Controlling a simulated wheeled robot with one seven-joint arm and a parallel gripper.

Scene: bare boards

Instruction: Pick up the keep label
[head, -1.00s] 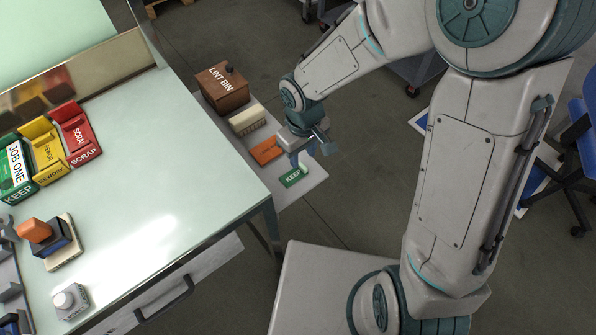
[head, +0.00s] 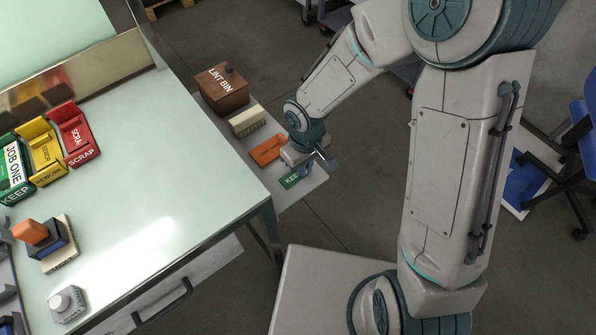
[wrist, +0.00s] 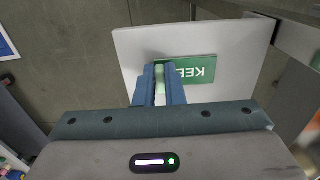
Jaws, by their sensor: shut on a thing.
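The keep label (head: 292,180) is a green plate with white lettering, lying at the near end of a pale side shelf (head: 312,183). The wrist view shows the label (wrist: 200,70) with a pale green raised part at its left end, between my fingers. My gripper (wrist: 161,76) is shut on that raised part. In the head view my gripper (head: 304,170) is over the right end of the label and hides part of its lettering. The label appears to rest on the shelf; I cannot tell of any gap beneath it.
On the same shelf are an orange plate (head: 267,150), a cream block (head: 248,121) and a brown lint bin (head: 222,92). The workbench (head: 150,150) stands to the left, with green, yellow and red bins (head: 84,150). A blue chair (head: 577,135) is at the right.

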